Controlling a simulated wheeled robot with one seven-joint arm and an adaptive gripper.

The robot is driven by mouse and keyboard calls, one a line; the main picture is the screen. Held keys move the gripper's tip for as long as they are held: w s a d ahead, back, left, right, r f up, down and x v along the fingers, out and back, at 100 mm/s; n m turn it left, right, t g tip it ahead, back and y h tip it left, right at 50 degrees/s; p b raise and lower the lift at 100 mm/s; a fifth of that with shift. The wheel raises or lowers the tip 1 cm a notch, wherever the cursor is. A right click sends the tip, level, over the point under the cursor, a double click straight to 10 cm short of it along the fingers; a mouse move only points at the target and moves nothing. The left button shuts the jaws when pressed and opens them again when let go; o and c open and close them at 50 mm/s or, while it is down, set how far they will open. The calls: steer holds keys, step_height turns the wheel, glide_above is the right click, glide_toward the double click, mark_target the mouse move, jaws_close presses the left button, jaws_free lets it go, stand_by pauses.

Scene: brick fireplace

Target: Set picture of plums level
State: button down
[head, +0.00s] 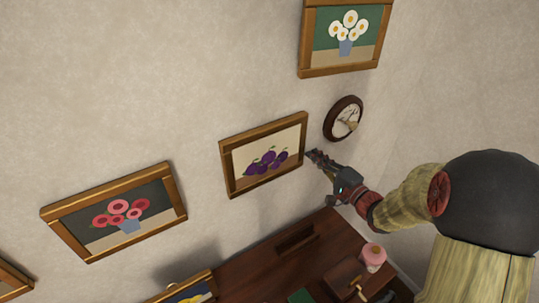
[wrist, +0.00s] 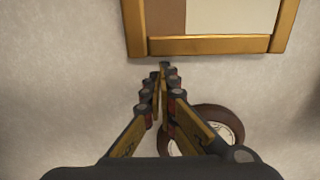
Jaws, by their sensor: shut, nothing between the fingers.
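The picture of plums (head: 268,160), purple plums on a cream and tan ground in a gold-brown wooden frame, hangs on the wall in the middle of the head view. The camera's slant leaves its exact tilt unclear. My gripper (head: 312,155) is shut and empty at the frame's right side, pointing at it. In the wrist view, the fingertips (wrist: 162,70) are together just short of the frame's side bar (wrist: 210,45). I cannot tell whether they touch it.
A round dark-rimmed clock (head: 343,118) hangs close to the right, above my gripper. A daisy picture (head: 346,35) hangs above and a pink flower picture (head: 120,213) to the left. Below stands a wooden cabinet (head: 240,262) with a pink jar (head: 373,257) and a small box (head: 345,281).

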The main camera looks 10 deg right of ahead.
steer(key=shift+w+d+b, duration=0.25)
steer(key=shift+d+b, duration=0.05)
steer(key=shift+d, duration=0.35)
steer(key=shift+s+d, duration=0.1)
steer(key=b+v, duration=0.1)
steer(key=v, duration=0.6)
steer(key=shift+s, duration=0.4)
